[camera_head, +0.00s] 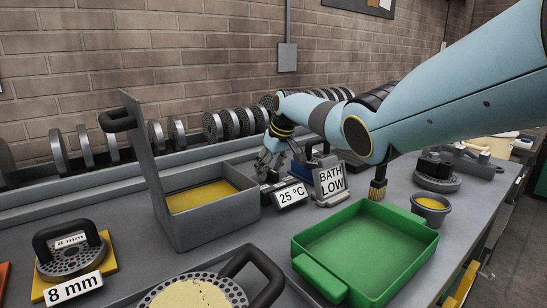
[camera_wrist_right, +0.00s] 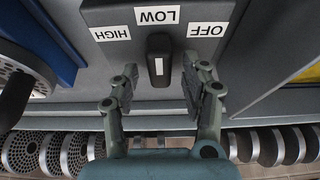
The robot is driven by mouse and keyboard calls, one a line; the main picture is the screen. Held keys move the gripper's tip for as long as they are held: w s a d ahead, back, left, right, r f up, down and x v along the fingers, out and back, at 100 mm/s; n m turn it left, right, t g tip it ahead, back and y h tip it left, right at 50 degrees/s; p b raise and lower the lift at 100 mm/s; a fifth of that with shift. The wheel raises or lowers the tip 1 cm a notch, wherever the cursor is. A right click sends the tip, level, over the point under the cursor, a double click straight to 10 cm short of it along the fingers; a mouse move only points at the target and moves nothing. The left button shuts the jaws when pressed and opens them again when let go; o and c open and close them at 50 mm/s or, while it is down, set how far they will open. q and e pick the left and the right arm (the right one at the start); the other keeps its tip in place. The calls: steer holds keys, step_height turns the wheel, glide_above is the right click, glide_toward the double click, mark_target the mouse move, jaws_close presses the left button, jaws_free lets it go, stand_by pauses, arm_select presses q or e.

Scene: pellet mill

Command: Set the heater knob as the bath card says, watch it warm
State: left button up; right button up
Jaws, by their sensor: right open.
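In the right wrist view the heater's black knob (camera_wrist_right: 159,60) carries a white line. Its bar lines up with the LOW label (camera_wrist_right: 157,15), between HIGH (camera_wrist_right: 110,33) and OFF (camera_wrist_right: 206,29). My right gripper (camera_wrist_right: 162,92) is open, one finger either side of the knob's near end, with gaps showing. In the head view my right gripper (camera_head: 270,163) is behind the display (camera_head: 291,196), which reads 25 °C; the knob is hidden there. The bath card (camera_head: 330,181) reads BATH LOW. The grey bath (camera_head: 215,226) holds yellow liquid, its lid upright. My left gripper is out of view.
A green tray (camera_head: 420,270) lies in front, with a brush (camera_head: 378,188) and a grey cup (camera_head: 431,208) near it. An 8 mm die (camera_head: 70,258) sits front left, and a die with yellow meal (camera_head: 190,296) at the front. Several discs (camera_head: 230,123) line the back wall.

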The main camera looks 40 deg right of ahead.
steer(key=v, duration=1.1)
steer(key=shift+r, duration=0.3)
steer(key=shift+s, duration=0.1)
